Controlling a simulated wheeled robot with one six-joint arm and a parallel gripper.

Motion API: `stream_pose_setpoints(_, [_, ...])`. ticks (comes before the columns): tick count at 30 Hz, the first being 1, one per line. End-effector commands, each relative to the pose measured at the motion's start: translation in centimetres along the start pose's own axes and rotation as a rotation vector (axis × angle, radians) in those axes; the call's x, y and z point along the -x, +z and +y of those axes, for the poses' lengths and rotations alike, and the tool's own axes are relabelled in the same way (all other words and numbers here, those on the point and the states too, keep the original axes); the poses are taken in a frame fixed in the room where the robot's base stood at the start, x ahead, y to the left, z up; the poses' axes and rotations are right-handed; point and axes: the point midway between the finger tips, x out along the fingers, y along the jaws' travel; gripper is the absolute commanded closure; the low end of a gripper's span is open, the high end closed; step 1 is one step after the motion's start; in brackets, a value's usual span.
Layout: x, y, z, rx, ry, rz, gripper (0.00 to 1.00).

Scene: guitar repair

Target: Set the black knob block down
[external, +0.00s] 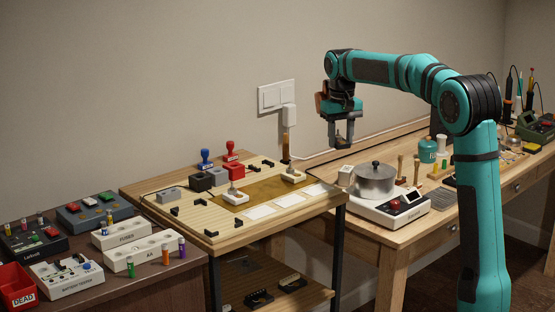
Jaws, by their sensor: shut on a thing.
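My gripper (342,140) hangs in the air, pointing down, above the gap between the light wooden side table (225,245) and the long bench (395,235). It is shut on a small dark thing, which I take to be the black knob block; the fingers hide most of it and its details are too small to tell. It is held well clear of both surfaces.
A metal pot (375,182) stands on a white appliance (392,211) on the bench. Labelled boxes crowd the left desk.

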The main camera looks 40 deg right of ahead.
Motion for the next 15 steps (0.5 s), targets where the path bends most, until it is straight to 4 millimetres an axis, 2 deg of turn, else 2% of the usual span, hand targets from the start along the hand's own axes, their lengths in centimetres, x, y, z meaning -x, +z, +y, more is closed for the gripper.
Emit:
stream_pose_setpoints(1, [-0.4, -0.3, 2.2, -0.028, 0.000, -0.001, 0.83])
stream_pose_setpoints(8, [-2.0, -0.8, 10.7, -0.133, 0.000, 0.000, 0.83])
stream_pose_setpoints(15, [-3.7, -0.2, 19.7, -0.243, -0.001, 0.000, 0.83])
